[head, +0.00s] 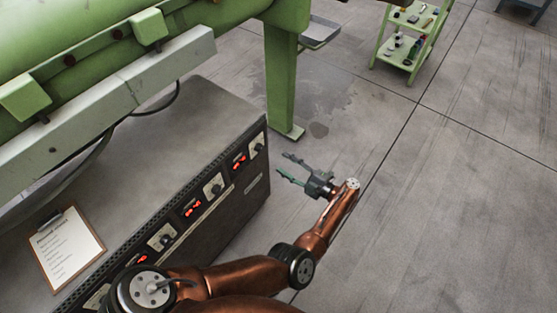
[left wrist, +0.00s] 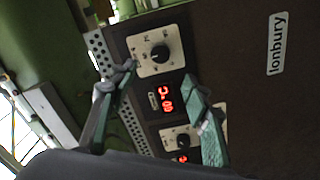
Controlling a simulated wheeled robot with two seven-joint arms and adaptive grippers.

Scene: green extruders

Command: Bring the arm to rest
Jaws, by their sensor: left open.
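My left gripper (head: 285,167) is open and empty in the head view, held in the air beside the right end of the dark control cabinet (head: 262,190). Its copper arm reaches up from the bottom of the picture. In the left wrist view the two fingers of my left gripper (left wrist: 158,108) stand apart, with the cabinet's panel (left wrist: 240,80) behind them. A dial (left wrist: 159,55) and a red display (left wrist: 166,97) show between the fingers, with nothing held. I cannot tell the exact gap to the panel. My right gripper is not in view.
The green extruder (head: 50,60) and its green leg (head: 281,80) stand behind the cabinet. A clipboard (head: 66,248) lies on the cabinet's top at left. A green shelf cart (head: 410,45) stands at the back right. The concrete floor (head: 460,200) on the right is clear.

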